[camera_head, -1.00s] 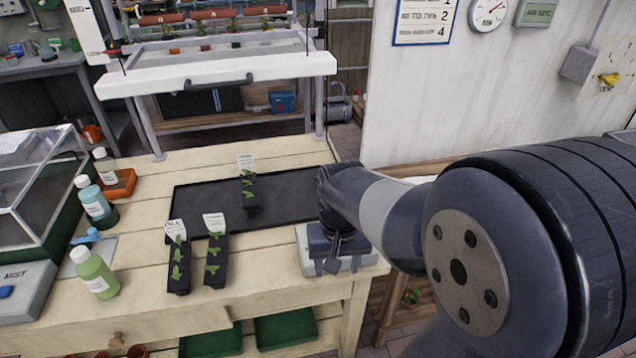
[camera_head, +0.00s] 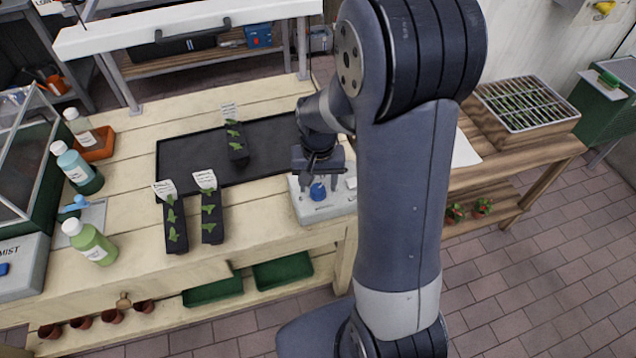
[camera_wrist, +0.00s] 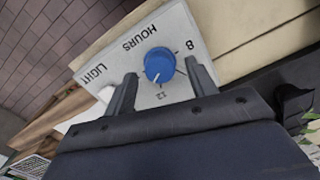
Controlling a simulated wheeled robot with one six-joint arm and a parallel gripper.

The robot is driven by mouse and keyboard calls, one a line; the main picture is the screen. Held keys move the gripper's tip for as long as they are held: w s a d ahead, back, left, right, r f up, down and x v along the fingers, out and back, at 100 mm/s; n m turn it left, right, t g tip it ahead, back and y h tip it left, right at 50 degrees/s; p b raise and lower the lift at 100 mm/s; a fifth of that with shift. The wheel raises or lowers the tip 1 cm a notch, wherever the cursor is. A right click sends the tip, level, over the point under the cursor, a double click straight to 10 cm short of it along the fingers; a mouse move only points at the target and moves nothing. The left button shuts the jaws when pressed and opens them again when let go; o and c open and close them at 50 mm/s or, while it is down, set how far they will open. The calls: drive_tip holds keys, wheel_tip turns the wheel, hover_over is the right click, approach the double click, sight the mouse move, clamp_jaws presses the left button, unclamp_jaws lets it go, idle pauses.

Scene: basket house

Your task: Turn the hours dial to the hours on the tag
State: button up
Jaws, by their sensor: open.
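The blue hours dial (camera_head: 318,191) is on a light grey control box (camera_head: 330,208) at the bench's right end. In the wrist view the dial (camera_wrist: 160,65) is beside the printed word HOURS, with 8 and 12 near it. A pale mark on the dial faces roughly towards the 12. My gripper (camera_head: 318,172) is open above the box; in the wrist view its two fingers (camera_wrist: 161,86) stand on either side of the dial, apart from it. White tags (camera_head: 165,188), (camera_head: 205,180) and (camera_head: 229,111) stand in three seedling strips; their writing is too small to read.
A black mat (camera_head: 272,135) lies left of the box, with one seedling strip (camera_head: 237,148) on it. Several bottles, including a green one (camera_head: 90,242), stand at the bench's left. The word LIGHT and a white part (camera_wrist: 106,93) are beside the dial.

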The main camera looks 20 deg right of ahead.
drive_tip(key=shift+f, duration=0.55)
drive_tip(key=c, duration=1)
drive_tip(key=shift+n, duration=0.3)
drive_tip(key=shift+n+b, duration=0.5)
drive_tip(key=shift+n, duration=2.2)
drive_tip(key=o, duration=1)
